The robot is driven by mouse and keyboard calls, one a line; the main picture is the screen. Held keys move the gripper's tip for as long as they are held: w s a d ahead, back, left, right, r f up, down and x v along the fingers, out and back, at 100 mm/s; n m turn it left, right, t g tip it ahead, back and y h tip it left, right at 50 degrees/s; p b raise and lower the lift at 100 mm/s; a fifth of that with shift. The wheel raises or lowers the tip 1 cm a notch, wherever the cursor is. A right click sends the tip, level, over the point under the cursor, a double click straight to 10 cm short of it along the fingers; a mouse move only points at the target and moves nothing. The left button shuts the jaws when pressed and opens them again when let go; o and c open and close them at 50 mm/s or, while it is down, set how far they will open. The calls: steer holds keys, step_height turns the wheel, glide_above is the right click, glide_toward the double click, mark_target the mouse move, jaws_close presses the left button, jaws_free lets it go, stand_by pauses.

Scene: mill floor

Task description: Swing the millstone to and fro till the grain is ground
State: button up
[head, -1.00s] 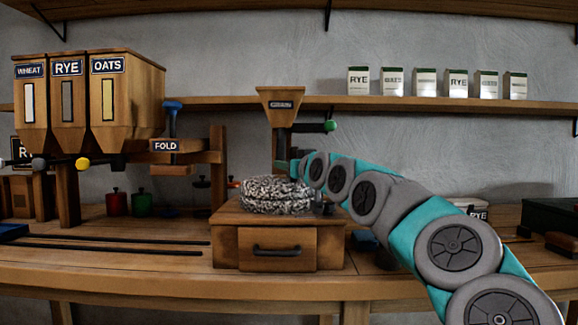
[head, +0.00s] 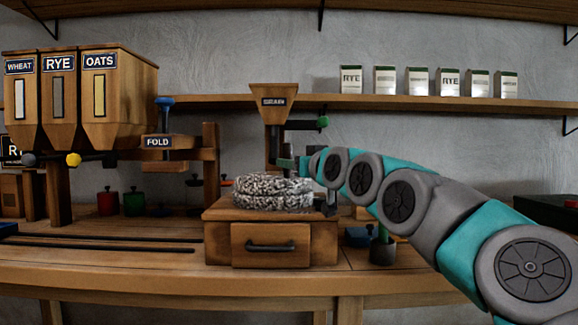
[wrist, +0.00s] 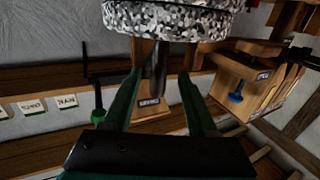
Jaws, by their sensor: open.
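The millstone (head: 273,192), a round speckled black-and-white stone, lies flat on a wooden mill box with a drawer (head: 270,246). In the wrist view the stone (wrist: 175,18) fills the top edge, seen upside down. Whether grain is in the stone cannot be seen.
A wooden grain hopper (head: 273,98) stands behind the stone. Bins for wheat, rye and oats (head: 80,100) and a FOLD station (head: 165,142) stand left. A shelf (head: 420,104) with several packets crosses the wall.

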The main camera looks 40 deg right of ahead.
steer(key=shift+s, duration=0.2)
steer(key=shift+a, duration=0.1)
steer(key=shift+c, duration=0.8)
steer(key=shift+a, duration=0.2)
steer(key=shift+c, duration=0.8)
steer(key=a+n+g+h, duration=0.1)
steer(key=a+n, duration=0.1)
steer(key=a, duration=0.1)
steer(key=a+n+g+h, duration=0.1)
steer(key=a+n+h, duration=0.1)
steer(key=a, duration=0.1)
steer(key=shift+w+r+n+g, duration=0.2)
steer(key=shift+n+g, duration=0.2)
jaws_close()
steer(key=s+a+n+g+h, duration=0.2)
steer(key=a+n+g+h, duration=0.25)
steer(key=a+h, duration=0.45)
steer(key=r, duration=0.2)
glide_above(274, 181)
steer(key=shift+w+a+f+p, duration=0.15)
steer(key=shift+a+f+p, duration=0.15)
steer(key=shift+a, duration=0.1)
steer(key=shift+d, duration=0.45)
